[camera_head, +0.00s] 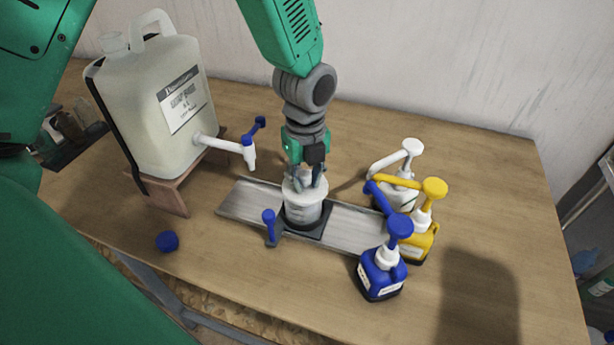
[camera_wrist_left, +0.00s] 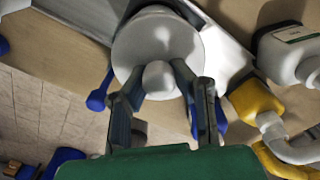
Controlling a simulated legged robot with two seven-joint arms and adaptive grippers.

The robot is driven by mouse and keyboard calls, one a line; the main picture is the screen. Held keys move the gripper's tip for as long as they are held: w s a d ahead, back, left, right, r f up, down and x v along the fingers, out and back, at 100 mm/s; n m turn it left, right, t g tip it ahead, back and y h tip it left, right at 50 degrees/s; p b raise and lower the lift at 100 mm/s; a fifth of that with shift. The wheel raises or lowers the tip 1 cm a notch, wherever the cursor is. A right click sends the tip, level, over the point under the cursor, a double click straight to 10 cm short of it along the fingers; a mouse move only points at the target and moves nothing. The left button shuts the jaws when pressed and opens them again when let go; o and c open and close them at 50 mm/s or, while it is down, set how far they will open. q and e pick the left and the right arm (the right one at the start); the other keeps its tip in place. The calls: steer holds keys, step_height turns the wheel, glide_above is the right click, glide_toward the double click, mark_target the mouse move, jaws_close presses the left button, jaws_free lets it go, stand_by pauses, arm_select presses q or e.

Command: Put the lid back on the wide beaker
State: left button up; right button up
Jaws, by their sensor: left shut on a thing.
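The wide beaker (camera_head: 303,212) is a pale grey-white cup standing upright on a dark square base on the metal rail. The white lid (camera_head: 304,186) is at the beaker's top; whether it is fully seated I cannot tell. My left gripper (camera_head: 306,182) points down from above, shut on the lid's knob. In the left wrist view the round lid (camera_wrist_left: 133,50) fills the upper middle, with its white knob (camera_wrist_left: 159,78) between the fingers of the left gripper (camera_wrist_left: 160,85). The lid hides the beaker there. My right gripper is not in view.
A large jug (camera_head: 155,105) with a tap stands on a wooden stand at left. Blue (camera_head: 382,272), yellow (camera_head: 420,238) and white (camera_head: 397,190) pump bottles stand close at the right of the metal rail (camera_head: 248,202). A blue cap (camera_head: 167,241) lies at the front left.

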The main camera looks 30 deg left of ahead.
arm_select(q)
steer(key=shift+a, duration=0.15)
stand_by(0.6)
steer(key=shift+p, duration=0.4)
steer(key=shift+a+f+p, duration=0.1)
steer(key=shift+f+p, duration=0.05)
steer(key=shift+p, duration=0.45)
stand_by(1.1)
steer(key=o, duration=1.4)
steer(key=shift+c, duration=0.2)
